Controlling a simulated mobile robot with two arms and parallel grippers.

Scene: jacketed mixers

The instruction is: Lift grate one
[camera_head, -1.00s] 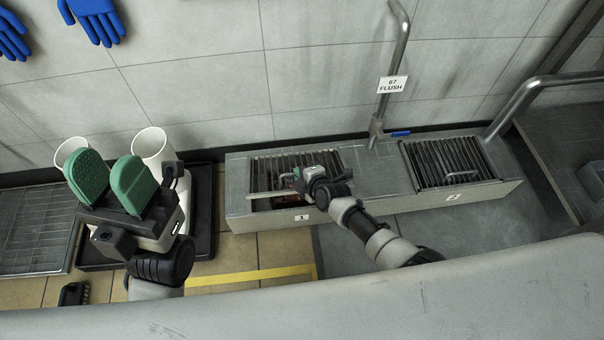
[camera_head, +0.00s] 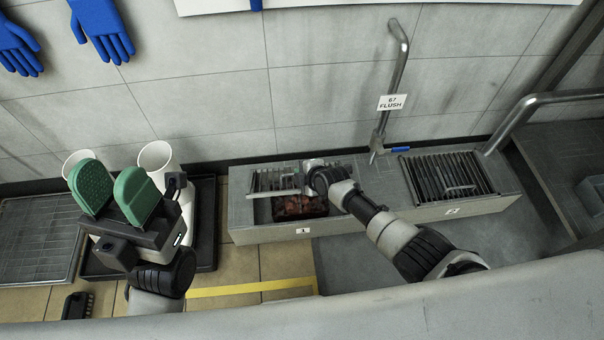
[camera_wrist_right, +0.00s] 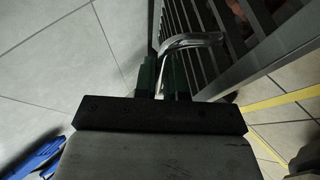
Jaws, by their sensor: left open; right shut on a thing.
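Grate one (camera_head: 272,181) is a metal barred grate at the left opening of the grey trough, above the label "1". It is raised off the front of its opening. Reddish-brown matter (camera_head: 300,206) shows in the pit below. My right gripper (camera_head: 304,180) is shut on the grate's handle, and its arm hides part of the grate. In the right wrist view the curved metal handle (camera_wrist_right: 190,40) lies between the green fingers, with the grate's bars (camera_wrist_right: 205,62) beside it. My left gripper (camera_head: 114,190), with green pads, is open and empty at the left.
A second grate (camera_head: 447,177) with a handle lies in the right opening, near label "2". A pipe tagged "67 FLUSH" (camera_head: 391,102) stands behind the trough. White cylinders (camera_head: 155,157) stand on a black tray at left. Blue gloves (camera_head: 102,28) hang on the wall.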

